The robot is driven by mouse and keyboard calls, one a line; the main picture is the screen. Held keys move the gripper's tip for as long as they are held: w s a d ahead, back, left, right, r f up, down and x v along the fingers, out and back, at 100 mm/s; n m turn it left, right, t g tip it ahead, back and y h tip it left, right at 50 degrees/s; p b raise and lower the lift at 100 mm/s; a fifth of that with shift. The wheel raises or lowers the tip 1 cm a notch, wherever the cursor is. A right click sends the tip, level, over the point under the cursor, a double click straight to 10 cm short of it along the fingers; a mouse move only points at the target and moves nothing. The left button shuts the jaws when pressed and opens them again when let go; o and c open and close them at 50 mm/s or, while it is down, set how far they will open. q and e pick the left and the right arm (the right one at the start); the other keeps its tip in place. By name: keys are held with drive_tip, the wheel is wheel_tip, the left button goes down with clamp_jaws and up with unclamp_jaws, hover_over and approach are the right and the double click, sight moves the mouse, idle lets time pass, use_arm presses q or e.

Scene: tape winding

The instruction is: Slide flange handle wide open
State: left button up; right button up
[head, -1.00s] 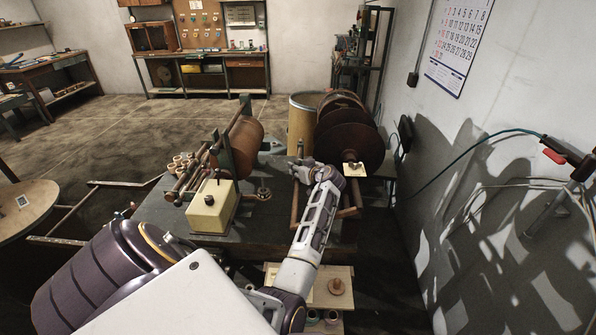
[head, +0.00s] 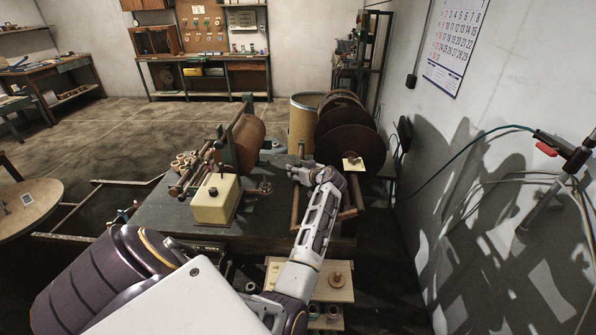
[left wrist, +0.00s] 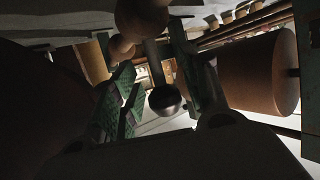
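My left gripper (head: 291,172) is over the right side of the bench, with its fingers pointing left. In the left wrist view the two green-padded fingers (left wrist: 158,92) are spread apart. A dark shiny ball knob (left wrist: 166,99) on a stem shows between them, and I cannot tell whether it touches a pad. I cannot tell if this knob is the flange handle. Brown rounded knobs (left wrist: 141,17) are close above it. A small round flange-like part (head: 264,188) lies on the bench left of the gripper. My right gripper is out of view.
A brown roll (head: 247,142) on a green stand and a cream box (head: 215,203) are left of the gripper. Large brown discs (head: 349,145) stand behind it on the right. An upright brown post (head: 301,150) is close behind the gripper.

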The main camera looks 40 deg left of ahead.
use_arm(q)
drive_tip(key=shift+r, duration=5)
